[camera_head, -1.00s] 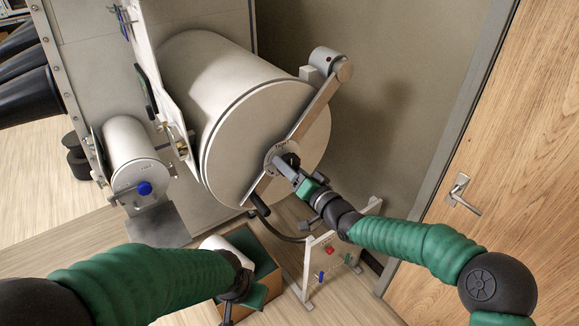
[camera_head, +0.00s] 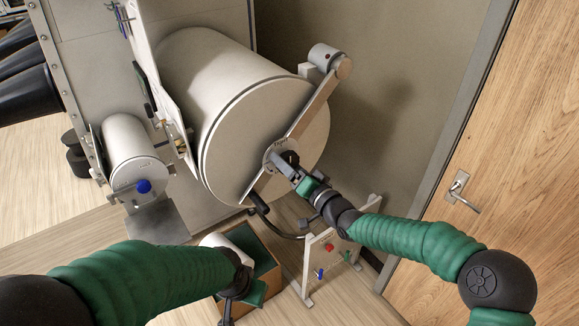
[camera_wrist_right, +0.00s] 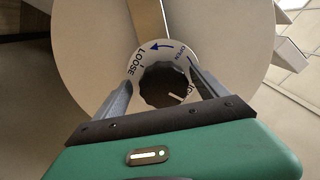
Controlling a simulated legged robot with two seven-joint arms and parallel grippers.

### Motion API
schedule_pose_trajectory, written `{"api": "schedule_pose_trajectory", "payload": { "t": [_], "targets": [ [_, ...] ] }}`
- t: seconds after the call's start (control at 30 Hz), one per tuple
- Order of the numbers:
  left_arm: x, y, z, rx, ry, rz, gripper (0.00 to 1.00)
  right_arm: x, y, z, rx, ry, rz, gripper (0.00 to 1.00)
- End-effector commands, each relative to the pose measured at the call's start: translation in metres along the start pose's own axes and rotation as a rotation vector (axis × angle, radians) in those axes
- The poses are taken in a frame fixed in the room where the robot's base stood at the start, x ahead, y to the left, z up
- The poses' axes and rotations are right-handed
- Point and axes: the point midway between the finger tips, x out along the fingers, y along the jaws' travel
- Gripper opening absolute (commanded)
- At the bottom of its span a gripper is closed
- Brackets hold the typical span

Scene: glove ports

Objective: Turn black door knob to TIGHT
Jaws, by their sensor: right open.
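The black knob (camera_head: 291,157) sits at the centre of the large round white door (camera_head: 235,150). In the right wrist view the knob (camera_wrist_right: 164,87) is a dark ribbed disc with a white pointer mark toward the lower right. A white ring around it reads LOOSE at left, with a blue curved arrow on top; the lettering at right is partly hidden by a finger. My right gripper (camera_wrist_right: 163,84) is open, with one finger on each side of the knob. Contact cannot be told. My left gripper (camera_head: 236,290) is low in the head view, away from the door; its jaws are unclear.
A diagonal bar (camera_head: 315,107) crosses the door, with a black handle (camera_head: 259,204) at its lower end. A box (camera_head: 271,262) and a small stand (camera_head: 333,243) are below. A wooden door (camera_head: 520,150) is at right.

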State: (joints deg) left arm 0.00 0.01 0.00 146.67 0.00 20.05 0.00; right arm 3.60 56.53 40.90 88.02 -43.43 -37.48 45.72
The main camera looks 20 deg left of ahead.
Motion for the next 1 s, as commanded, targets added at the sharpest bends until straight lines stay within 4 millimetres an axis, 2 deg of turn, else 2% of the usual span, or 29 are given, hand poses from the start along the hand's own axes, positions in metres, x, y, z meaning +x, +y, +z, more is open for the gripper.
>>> {"api": "schedule_pose_trajectory", "payload": {
  "t": [0.13,0.23,0.5,0.7,0.83,1.0],
  "targets": [
    [0.002,0.000,0.001,0.000,0.000,0.000,0.00,-0.006,0.000,-0.001,-0.001,0.001,-0.001,0.83],
    [0.007,0.000,0.002,0.000,0.000,0.000,0.00,-0.022,0.002,0.000,-0.001,0.001,0.001,0.83],
    [0.022,0.000,0.005,0.000,0.000,0.000,0.00,-0.101,0.004,0.000,-0.002,0.002,0.005,0.83],
    [0.026,0.000,0.006,0.000,0.000,0.000,0.00,-0.149,0.004,0.000,-0.001,0.001,0.004,0.83],
    [0.027,0.000,0.006,0.000,0.000,0.000,0.00,-0.164,0.003,0.000,0.000,-0.001,0.002,0.83],
    [0.026,0.000,0.006,0.000,0.000,0.000,0.00,-0.168,0.003,0.000,0.002,-0.001,0.001,0.83]
  ]
}}
